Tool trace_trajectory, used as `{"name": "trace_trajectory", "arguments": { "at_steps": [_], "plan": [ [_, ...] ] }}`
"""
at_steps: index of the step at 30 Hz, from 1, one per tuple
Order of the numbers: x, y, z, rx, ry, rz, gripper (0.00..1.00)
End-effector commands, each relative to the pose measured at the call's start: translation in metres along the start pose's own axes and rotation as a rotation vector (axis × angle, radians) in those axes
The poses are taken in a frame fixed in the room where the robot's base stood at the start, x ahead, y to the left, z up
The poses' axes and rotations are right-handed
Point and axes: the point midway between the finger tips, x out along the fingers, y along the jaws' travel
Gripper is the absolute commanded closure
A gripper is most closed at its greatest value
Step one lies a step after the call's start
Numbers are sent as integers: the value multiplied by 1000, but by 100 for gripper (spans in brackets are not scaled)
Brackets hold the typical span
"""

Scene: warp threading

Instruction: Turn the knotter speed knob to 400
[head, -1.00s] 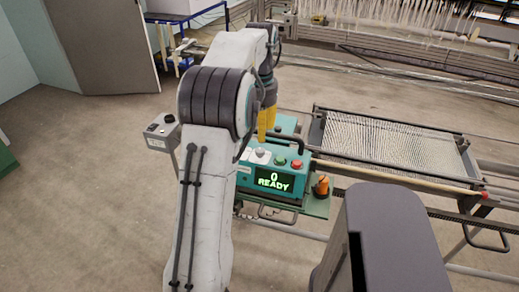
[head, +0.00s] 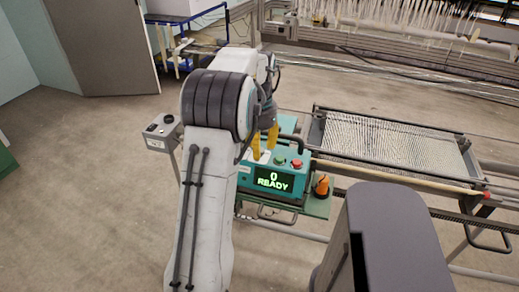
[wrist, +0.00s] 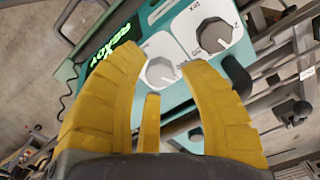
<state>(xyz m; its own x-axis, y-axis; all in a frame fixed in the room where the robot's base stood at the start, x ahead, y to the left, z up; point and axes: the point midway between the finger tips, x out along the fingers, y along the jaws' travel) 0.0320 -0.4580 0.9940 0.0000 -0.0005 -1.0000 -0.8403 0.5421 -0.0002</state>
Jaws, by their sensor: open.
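The teal knotter box (head: 246,179) shows "0" and "READY" in green on its front display (head: 274,180). My gripper (head: 264,150) points down over the box top, its yellow fingers spread. In the wrist view my gripper (wrist: 160,58) is open around a grey round knob (wrist: 160,72) on a white dial plate. I cannot tell whether the fingers touch it. A second grey knob (wrist: 214,34) on a white plate is beside it, outside the fingers. The dial lettering is upside down and mostly unreadable. The fingers largely hide the knobs in the head view.
A green button (head: 280,160) and a red button (head: 296,164) sit on the box top, right of my fingers. A dark handle bar rises behind them. An orange object (head: 322,186) stands at the right. The warp frame (head: 395,145) lies beyond. Open floor is at left.

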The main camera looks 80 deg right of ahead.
Motion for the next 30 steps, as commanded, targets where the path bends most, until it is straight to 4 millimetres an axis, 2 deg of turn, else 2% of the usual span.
{"name": "trace_trajectory", "arguments": {
  "at_steps": [4,14,27,30],
  "plan": [
    [6,0,0,0,-2,1,62],
    [7,0,0,-1,-1,0,60],
    [7,0,0,-1,-1,0,99],
    [7,0,0,-1,-1,1,100]
  ]
}}
